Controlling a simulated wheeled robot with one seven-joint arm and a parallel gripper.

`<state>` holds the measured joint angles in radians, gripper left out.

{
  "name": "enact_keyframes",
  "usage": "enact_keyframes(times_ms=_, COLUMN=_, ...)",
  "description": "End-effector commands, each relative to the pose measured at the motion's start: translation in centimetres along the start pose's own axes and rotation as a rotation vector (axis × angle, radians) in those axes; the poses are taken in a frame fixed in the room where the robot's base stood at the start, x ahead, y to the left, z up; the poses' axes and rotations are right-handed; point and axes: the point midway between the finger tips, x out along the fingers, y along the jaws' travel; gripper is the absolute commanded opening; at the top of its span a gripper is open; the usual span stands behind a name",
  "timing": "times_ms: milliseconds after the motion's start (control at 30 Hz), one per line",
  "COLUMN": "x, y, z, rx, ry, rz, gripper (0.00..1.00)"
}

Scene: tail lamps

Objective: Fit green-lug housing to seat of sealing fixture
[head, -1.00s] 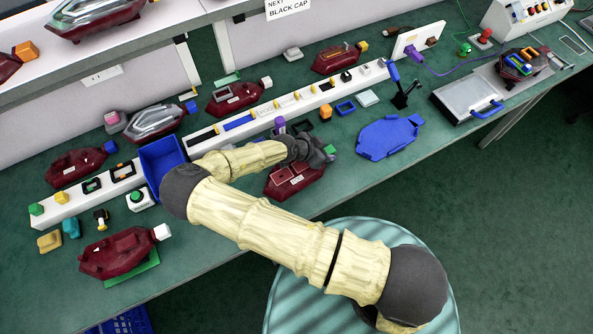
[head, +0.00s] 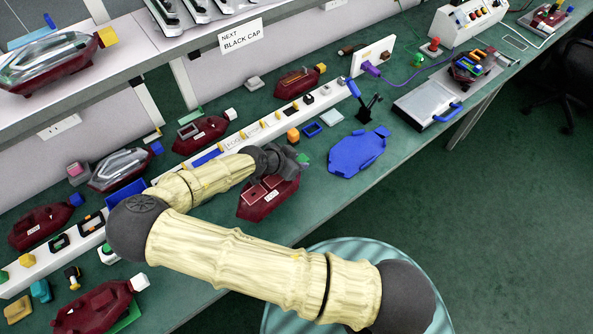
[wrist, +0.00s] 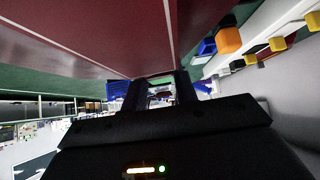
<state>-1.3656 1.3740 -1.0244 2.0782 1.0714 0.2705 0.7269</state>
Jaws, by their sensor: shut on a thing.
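The dark red housing (head: 266,201) with the green lug (head: 304,158) is in the middle of the head view, near the bench's front edge. My gripper (head: 284,161) is shut on it near its green-lug end. The fingers partly hide that end, and I cannot tell if the housing is clear of the bench. In the wrist view a dark red surface (wrist: 110,30) fills the top, close to the fingers (wrist: 160,92). A flat blue cradle (head: 357,153), shaped like a housing outline, lies empty to the right. No part is plainly marked as the sealing fixture.
A grey lidded box (head: 428,104) with a blue handle and a black stand (head: 369,108) are further right. A white rail (head: 225,146) of small parts runs behind. Other red housings (head: 203,133) with differently coloured lugs stand around. A shelf (head: 150,50) overhangs the back left.

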Motion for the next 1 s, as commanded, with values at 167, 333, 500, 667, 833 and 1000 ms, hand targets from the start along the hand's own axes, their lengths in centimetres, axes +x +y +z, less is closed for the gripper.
enact_keyframes(times_ms=167, x=-1.4, y=0.0, z=-1.5, rx=0.001, ry=0.000, rz=0.000, gripper=0.02)
enact_keyframes(times_ms=333, x=-1.6, y=0.0, z=-1.7, rx=-0.001, ry=0.000, rz=0.001, gripper=0.02)
enact_keyframes(times_ms=500, x=-1.6, y=0.0, z=-1.7, rx=-0.001, ry=0.001, rz=0.001, gripper=0.02)
enact_keyframes(times_ms=667, x=-1.6, y=0.0, z=-1.7, rx=-0.001, ry=0.001, rz=0.001, gripper=0.02)
enact_keyframes(times_ms=833, x=-1.6, y=0.0, z=-1.7, rx=-0.001, ry=0.001, rz=0.001, gripper=0.02)
enact_keyframes(times_ms=1000, x=-1.6, y=0.0, z=-1.7, rx=-0.001, ry=0.001, rz=0.001, gripper=0.02)
